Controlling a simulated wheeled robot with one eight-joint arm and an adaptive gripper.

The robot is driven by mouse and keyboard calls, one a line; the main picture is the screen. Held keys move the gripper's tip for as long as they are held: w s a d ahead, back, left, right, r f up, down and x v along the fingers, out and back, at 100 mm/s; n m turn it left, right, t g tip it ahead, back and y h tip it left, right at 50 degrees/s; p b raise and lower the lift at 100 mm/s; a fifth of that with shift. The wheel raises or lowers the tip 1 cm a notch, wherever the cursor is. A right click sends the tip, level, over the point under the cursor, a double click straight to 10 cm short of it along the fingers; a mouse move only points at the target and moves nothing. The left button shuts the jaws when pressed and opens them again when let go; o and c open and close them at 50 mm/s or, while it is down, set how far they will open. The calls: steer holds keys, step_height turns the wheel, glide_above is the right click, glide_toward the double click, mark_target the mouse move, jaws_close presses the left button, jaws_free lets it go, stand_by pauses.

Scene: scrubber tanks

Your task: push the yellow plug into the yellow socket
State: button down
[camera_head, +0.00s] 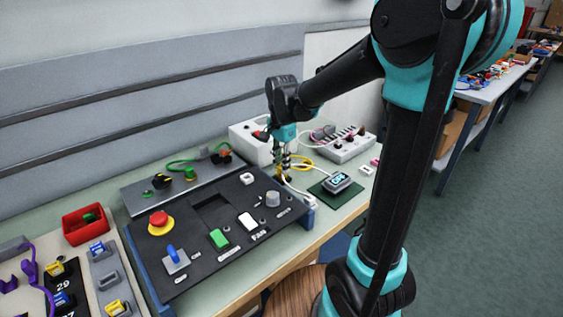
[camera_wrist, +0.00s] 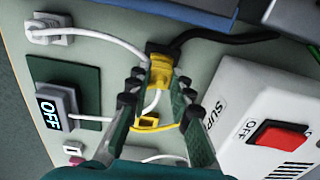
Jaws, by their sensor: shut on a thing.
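My gripper (camera_wrist: 162,92) is shut on a bright yellow plug (camera_wrist: 160,74), held between its fingertips in the wrist view. A second small yellow piece (camera_wrist: 147,123) with a yellow cable lies between the fingers, nearer the wrist. In the head view my gripper (camera_head: 283,176) points down beyond the black panel's right end; the plug is mostly hidden there.
A white supply box (camera_wrist: 250,122) with a red switch stands right in the wrist view. A display unit reading OFF (camera_wrist: 58,103) is at left. A white cable (camera_wrist: 105,30) and a black cable (camera_wrist: 215,34) run close by. The black control panel (camera_head: 180,222) stands beside the gripper.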

steer(key=shift+f, duration=0.15)
steer(key=c, duration=1.8)
jaws_free()
steer(key=shift+f, duration=0.1)
steer(key=o, duration=0.5)
steer(key=shift+o, duration=0.4)
steer(key=o, duration=0.4)
steer(key=shift+o, duration=0.2)
steer(key=shift+r, duration=4.3)
